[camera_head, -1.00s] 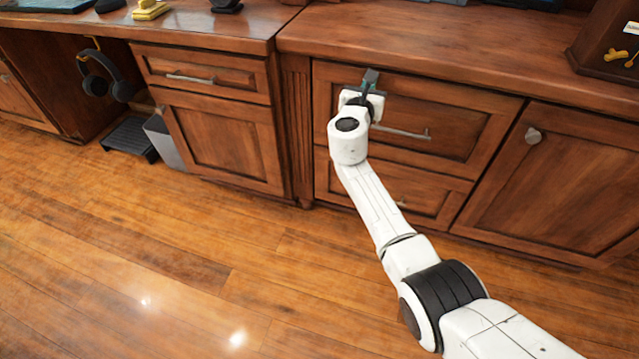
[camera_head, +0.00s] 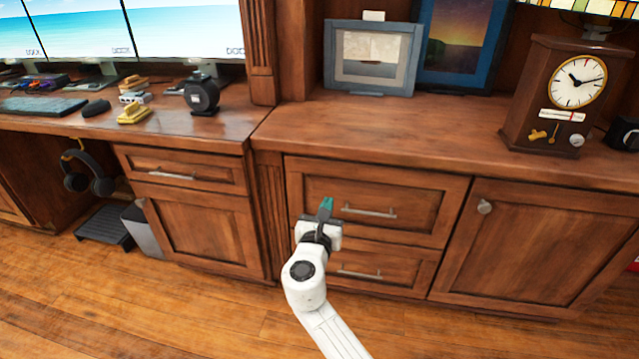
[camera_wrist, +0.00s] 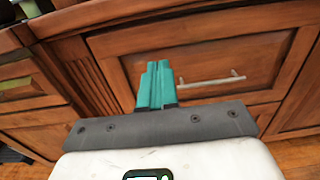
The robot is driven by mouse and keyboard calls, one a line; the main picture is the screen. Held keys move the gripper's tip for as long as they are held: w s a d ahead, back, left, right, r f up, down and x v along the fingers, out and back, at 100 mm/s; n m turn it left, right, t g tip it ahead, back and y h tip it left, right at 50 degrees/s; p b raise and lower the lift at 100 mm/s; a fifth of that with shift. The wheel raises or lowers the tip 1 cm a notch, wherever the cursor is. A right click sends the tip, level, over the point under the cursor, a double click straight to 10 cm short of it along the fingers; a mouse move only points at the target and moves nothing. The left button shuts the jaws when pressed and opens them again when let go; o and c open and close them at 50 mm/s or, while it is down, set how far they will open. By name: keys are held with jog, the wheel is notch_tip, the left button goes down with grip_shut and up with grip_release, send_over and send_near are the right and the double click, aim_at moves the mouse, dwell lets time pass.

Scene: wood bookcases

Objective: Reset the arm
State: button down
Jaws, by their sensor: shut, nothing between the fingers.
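My white arm rises from the bottom of the head view. My gripper (camera_head: 326,206) is in front of the left part of the upper drawer (camera_head: 420,205), just left of its handle. In the wrist view my gripper's teal fingers (camera_wrist: 156,85) are together, with nothing between them. The drawer's metal handle (camera_wrist: 212,82) shows to the right of the fingers. The drawer looks shut.
A lower drawer (camera_head: 405,268) and a cabinet door (camera_head: 530,250) are closed. The counter holds a framed picture (camera_head: 372,58) and a wooden clock (camera_head: 560,100). The wooden floor (camera_head: 190,310) is clear.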

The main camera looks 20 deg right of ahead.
jog(key=s+d+f+m+g+y, duration=0.1)
jog(key=s+d+f+m+g, duration=0.5)
jog(key=s+m, duration=0.45)
jog(key=s+d+f+m+g, duration=0.4)
jog(key=s+d+f+m, duration=0.3)
jog(key=s, duration=0.6)
jog(key=s+a+f+m+g+y, duration=0.1)
jog(key=s+a+m+g+y, duration=0.2)
jog(key=s, duration=0.5)
jog(key=s+a+f+m+y, duration=0.1)
jog(key=s+f+m+y, duration=0.1)
jog(key=s+m, duration=0.5)
jog(key=s+a+f+m+g+y, duration=0.1)
jog(key=s+a+m+g+y, duration=0.15)
jog(key=s, duration=0.75)
notch_tip(320, 180, up, 24)
jog(key=w+p, duration=0.1)
jog(key=p, duration=2.3)
jog(key=shift+d+r+t+p, duration=0.25)
jog(key=shift+d+t+p, duration=0.05)
jog(key=shift+t, duration=0.15)
